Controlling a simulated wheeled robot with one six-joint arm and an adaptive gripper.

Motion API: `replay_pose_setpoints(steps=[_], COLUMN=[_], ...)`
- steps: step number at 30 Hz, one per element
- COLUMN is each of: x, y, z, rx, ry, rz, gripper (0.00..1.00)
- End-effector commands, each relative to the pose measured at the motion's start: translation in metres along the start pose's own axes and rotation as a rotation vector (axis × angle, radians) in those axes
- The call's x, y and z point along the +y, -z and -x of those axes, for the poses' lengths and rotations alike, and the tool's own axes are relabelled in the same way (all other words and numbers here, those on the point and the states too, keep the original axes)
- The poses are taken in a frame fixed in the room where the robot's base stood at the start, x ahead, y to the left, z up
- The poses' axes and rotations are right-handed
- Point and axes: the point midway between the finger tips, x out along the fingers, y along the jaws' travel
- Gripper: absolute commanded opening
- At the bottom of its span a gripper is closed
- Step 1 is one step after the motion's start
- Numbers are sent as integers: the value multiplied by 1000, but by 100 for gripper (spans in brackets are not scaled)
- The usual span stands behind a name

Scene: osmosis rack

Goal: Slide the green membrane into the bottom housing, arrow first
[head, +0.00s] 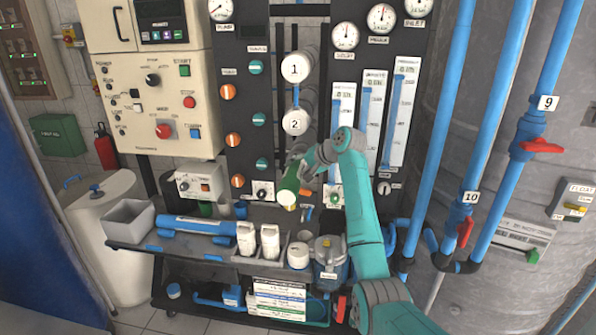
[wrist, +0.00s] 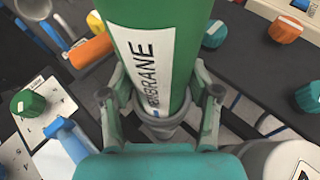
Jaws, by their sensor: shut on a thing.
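The green membrane (head: 289,187) is a green cylinder with a pale end, held in front of the rack, tilted. In the wrist view the membrane (wrist: 150,50) carries a white label reading MEMBRANE, with a small blue mark at the label's lower end. My gripper (head: 306,167) is shut on it; in the wrist view the fingers (wrist: 163,100) sit on both sides of the cylinder. Housing 1 (head: 295,68) and housing 2 (head: 296,122) have white numbered caps. The bottom housing's mouth cannot be made out below them, behind my gripper and the membrane.
Dark panels with knobs and gauges (head: 381,17) stand on both sides of the housings. Below, a dark bench (head: 140,255) holds a blue tube (head: 195,226), white jugs (head: 246,238) and a grey bin (head: 129,220). Blue pipes (head: 437,130) rise at right.

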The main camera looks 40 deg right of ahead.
Motion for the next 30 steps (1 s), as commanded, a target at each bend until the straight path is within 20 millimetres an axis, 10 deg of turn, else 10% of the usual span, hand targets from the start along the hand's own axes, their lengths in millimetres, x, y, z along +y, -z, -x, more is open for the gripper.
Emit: replay_pose_setpoints(steps=[4, 17, 30], x=[-1, 0, 0], y=[0, 0, 1], z=[1, 6, 85], rx=[1, 0, 3], ry=[1, 0, 1], rz=[1, -1, 1], gripper=[91, 91, 91])
